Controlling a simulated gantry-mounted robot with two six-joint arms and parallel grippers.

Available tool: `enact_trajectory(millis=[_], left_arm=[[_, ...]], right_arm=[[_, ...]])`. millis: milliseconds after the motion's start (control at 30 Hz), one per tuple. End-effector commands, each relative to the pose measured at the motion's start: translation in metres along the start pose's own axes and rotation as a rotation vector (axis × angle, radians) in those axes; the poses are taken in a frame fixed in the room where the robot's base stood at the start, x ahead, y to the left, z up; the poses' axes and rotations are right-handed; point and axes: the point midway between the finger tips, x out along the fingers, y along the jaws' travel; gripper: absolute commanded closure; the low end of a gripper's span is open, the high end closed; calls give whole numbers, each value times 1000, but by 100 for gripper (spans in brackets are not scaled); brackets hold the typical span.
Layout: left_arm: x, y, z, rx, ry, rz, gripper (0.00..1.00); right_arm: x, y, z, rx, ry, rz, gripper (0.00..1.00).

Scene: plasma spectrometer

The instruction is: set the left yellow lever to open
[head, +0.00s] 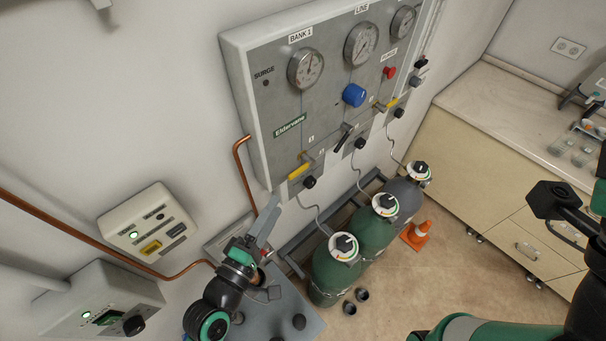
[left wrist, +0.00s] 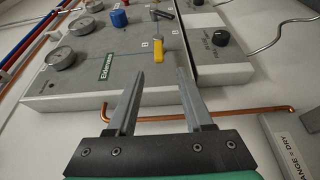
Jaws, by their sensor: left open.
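The left yellow lever (head: 299,171) is on the lower left of the grey wall panel (head: 270,105), below the green label. In the head view it slants down to the left from its pivot. It also shows in the left wrist view (left wrist: 160,48), just beyond the fingertips and in line with the gap between them. My left gripper (head: 268,220) is below the panel, pointing up towards the lever. Its fingers (left wrist: 158,78) are apart with nothing between them, clear of the lever. My right arm shows at the right edge, but its gripper fingers do not show.
A copper pipe (head: 243,170) runs down the wall close to my left gripper. A black-handled lever (head: 345,137) and blue knob (head: 354,95) are on the panel. Wall boxes (head: 148,222) are at left.

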Motion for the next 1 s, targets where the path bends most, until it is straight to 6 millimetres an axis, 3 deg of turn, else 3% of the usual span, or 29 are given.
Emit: enact_trajectory(millis=[167, 400, 600, 967, 1000], left_arm=[[21, 2, 0, 2, -1, 2, 49], [75, 1, 0, 3, -1, 2, 49], [107, 1, 0, 2, 0, 2, 49], [116, 2, 0, 3, 0, 2, 49], [116, 2, 0, 3, 0, 2, 54]], right_arm=[[1, 0, -1, 0, 0, 0, 100], [-3, 0, 2, 0, 0, 0, 100], [-7, 0, 7, 0, 0, 0, 100], [-8, 0, 7, 0, 0, 0, 100], [-8, 0, 7, 0, 0, 0, 100]])
